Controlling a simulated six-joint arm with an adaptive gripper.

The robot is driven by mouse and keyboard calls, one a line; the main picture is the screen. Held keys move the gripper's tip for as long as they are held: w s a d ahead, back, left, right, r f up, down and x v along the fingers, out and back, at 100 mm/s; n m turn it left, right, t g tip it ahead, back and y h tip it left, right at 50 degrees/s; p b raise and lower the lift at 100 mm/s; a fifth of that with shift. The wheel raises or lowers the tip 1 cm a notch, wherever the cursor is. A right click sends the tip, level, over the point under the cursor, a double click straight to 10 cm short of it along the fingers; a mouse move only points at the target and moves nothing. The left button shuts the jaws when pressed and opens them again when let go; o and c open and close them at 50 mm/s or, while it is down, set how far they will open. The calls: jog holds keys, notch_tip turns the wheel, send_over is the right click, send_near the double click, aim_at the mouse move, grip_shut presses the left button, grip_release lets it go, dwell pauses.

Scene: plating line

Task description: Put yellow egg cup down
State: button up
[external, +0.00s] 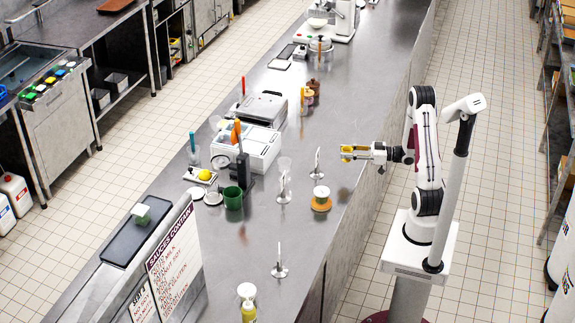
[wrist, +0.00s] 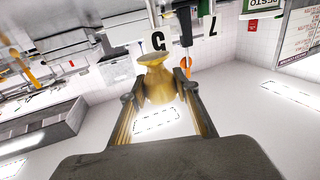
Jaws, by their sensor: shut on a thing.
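The yellow egg cup (wrist: 156,75) shows between the fingers of my gripper (wrist: 160,98) in the wrist view, and the gripper is shut on it. In the external view my gripper (external: 357,152) reaches left from the arm and holds the yellow cup (external: 347,152) above the right part of the steel counter (external: 300,215). The cup appears clear of the counter, but the exact height is hard to tell.
Several metal number stands, one here (external: 280,262), line the counter. A green cup (external: 233,198) and a white machine (external: 254,148) are to the left. Bare counter lies around the stands.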

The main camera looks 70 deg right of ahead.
aim_at(347, 161)
jog(key=shift+f, duration=2.3)
jog(key=shift+f, duration=0.15)
jog(key=shift+f, duration=1.8)
jog(key=shift+f, duration=0.2)
jog(key=o, duration=1.1)
jog(key=shift+s, duration=0.1)
jog(key=shift+d+r+v, duration=0.1)
jog(key=shift+r+v, duration=0.05)
jog(key=shift+v, duration=1.25)
jog(key=shift+d+r+v, duration=0.1)
jog(key=shift+r+v, duration=0.05)
jog(key=shift+v, duration=2.2)
